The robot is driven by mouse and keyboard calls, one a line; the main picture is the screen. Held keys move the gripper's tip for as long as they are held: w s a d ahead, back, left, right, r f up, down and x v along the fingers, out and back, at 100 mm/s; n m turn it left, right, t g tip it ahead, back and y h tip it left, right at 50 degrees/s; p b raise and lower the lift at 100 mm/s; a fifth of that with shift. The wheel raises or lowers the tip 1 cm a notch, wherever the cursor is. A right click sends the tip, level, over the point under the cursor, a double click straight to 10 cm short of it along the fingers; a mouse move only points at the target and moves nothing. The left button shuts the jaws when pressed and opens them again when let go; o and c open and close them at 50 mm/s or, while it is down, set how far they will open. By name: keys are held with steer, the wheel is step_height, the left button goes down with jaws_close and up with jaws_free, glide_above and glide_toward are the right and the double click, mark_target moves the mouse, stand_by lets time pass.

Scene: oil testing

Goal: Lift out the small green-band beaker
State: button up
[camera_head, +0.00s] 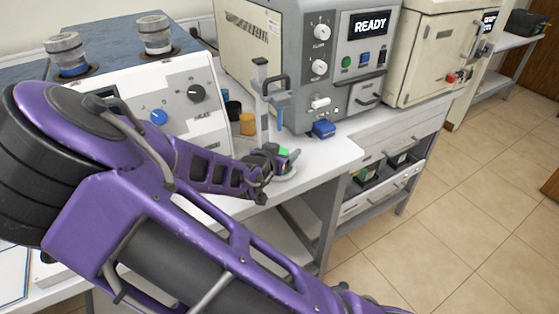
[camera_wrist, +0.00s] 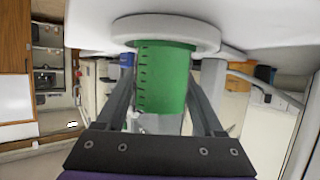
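The small green-band beaker (camera_wrist: 165,80) fills the middle of the wrist view, with dark graduation marks on its green band. One end of it meets a round white disc (camera_wrist: 165,30); I see no clear gap between them. My gripper (camera_wrist: 161,75) has one finger on each side of the beaker, close to its walls. I cannot tell whether the fingers press on it. In the head view my gripper (camera_head: 276,158) is at the bench's front edge, hiding most of the beaker; a bit of green (camera_head: 284,152) shows above the disc (camera_head: 287,175).
The grey machine reading READY (camera_head: 335,60) stands behind. Open floor (camera_head: 440,230) lies to the right.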

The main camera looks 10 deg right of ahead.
jaws_close()
steer(key=shift+r, duration=0.1)
steer(key=shift+r+p, duration=0.3)
steer(key=shift+r, duration=0.3)
step_height(320, 180, up, 3)
steer(key=shift+f+p, duration=0.2)
steer(key=shift+p, duration=0.4)
steer(key=s+a+p, duration=0.2)
steer(key=s+a, duration=0.8)
steer(key=s, duration=0.4)
steer(key=shift+s+a+f, duration=0.25)
steer(key=shift+s+a, duration=0.05)
